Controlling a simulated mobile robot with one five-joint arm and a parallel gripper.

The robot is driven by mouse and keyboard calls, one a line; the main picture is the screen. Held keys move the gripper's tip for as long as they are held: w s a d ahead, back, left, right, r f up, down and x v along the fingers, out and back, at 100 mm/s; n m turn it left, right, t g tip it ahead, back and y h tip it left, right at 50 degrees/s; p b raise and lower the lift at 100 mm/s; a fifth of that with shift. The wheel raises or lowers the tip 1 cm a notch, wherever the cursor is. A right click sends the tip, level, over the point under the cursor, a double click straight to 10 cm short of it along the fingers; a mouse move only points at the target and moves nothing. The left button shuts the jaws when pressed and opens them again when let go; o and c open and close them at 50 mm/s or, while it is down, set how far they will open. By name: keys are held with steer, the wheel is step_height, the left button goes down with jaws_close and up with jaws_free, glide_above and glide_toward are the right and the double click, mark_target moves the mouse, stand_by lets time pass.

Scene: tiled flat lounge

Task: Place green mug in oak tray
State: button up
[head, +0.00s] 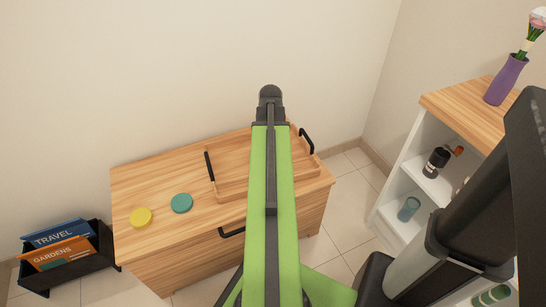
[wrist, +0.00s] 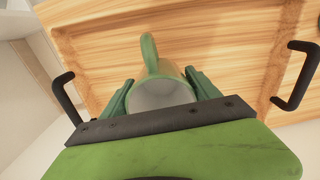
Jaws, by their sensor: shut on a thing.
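The green mug (wrist: 173,70) shows in the wrist view between the two fingers of my gripper (wrist: 160,94), which is shut on it. The mug's handle points to the far side and its pale inside faces my camera. The oak tray (wrist: 235,22) lies beyond the mug in the wrist view, with a black handle at each side. In the head view the oak tray (head: 228,186) sits on a wooden cabinet, partly hidden by my arm. The mug and the fingers are hidden in the head view. I cannot tell whether the mug touches the tray.
The wooden cabinet (head: 150,186) carries a yellow disc (head: 141,217) and a teal disc (head: 181,203) left of the tray. A black magazine box (head: 78,270) stands on the floor at left. A white shelf unit (head: 398,200) with a purple vase (head: 505,79) is at right.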

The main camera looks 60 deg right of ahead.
step_height(320, 180, down, 4)
steer(key=b, duration=0.4)
steer(key=shift+f, duration=0.15)
steer(key=shift+r+p, duration=0.25)
steer(key=shift+p, duration=0.05)
steer(key=shift+f, duration=0.2)
steer(key=o, duration=1.7)
steer(key=shift+r, duration=0.1)
step_height(320, 180, up, 12)
steer(key=p, duration=1.2)
steer(key=shift+r, duration=0.1)
